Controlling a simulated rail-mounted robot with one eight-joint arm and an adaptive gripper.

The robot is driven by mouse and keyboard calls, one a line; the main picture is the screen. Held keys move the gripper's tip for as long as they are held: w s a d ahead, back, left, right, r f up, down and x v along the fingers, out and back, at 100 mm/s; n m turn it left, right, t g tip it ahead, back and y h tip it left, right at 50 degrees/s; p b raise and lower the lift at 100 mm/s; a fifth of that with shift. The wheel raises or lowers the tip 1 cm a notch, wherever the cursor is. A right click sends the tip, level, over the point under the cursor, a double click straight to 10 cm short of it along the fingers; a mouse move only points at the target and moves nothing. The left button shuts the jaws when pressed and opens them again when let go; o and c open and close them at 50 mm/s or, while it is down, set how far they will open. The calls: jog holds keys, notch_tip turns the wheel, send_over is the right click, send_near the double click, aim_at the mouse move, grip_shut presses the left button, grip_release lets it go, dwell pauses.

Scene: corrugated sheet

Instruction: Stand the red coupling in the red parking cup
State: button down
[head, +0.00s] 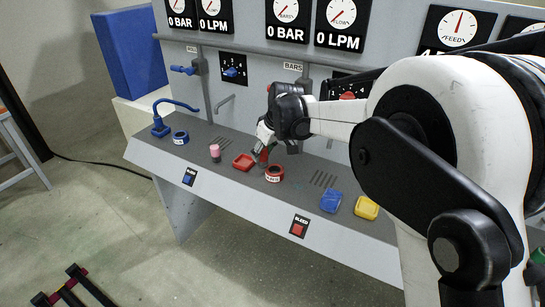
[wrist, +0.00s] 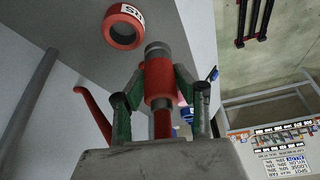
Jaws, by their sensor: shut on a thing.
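My gripper (head: 265,146) is shut on the red coupling (wrist: 158,80), a red cylinder with a grey metal end, between its two green-padded fingers. In the head view the coupling (head: 263,157) is partly hidden by my gripper and hangs just behind the red parking cup. The red parking cup (head: 274,174) is a short open ring with a white label, on the grey bench. It also shows in the wrist view (wrist: 120,32), up and left of the coupling's metal end, apart from it in the picture. The coupling's height above the bench is hard to tell.
A red tray (head: 243,161) sits close left of the cup, and a small pink-topped object (head: 215,153) farther left. A blue cup (head: 180,137) is at the bench's left. Blue (head: 330,202) and yellow (head: 366,208) trays lie right. The gauge panel rises behind.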

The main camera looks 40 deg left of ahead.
jog(key=s+r, duration=0.3)
jog(key=s, duration=0.2)
jog(key=w+a+p, duration=0.7)
jog(key=w+a, duration=0.1)
jog(key=a, duration=0.4)
jog(key=shift+f, duration=0.25)
jog(key=shift+d+f, duration=0.1)
jog(key=shift+f+b, duration=1.9)
jog(key=shift+f, duration=0.95)
jog(key=shift+b, duration=0.65)
jog(key=shift+f+b, duration=1.25)
jog(key=shift+f, duration=0.6)
jog(key=c, duration=1.3)
grip_release()
jog(key=shift+o, duration=0.2)
jog(key=shift+r, duration=0.15)
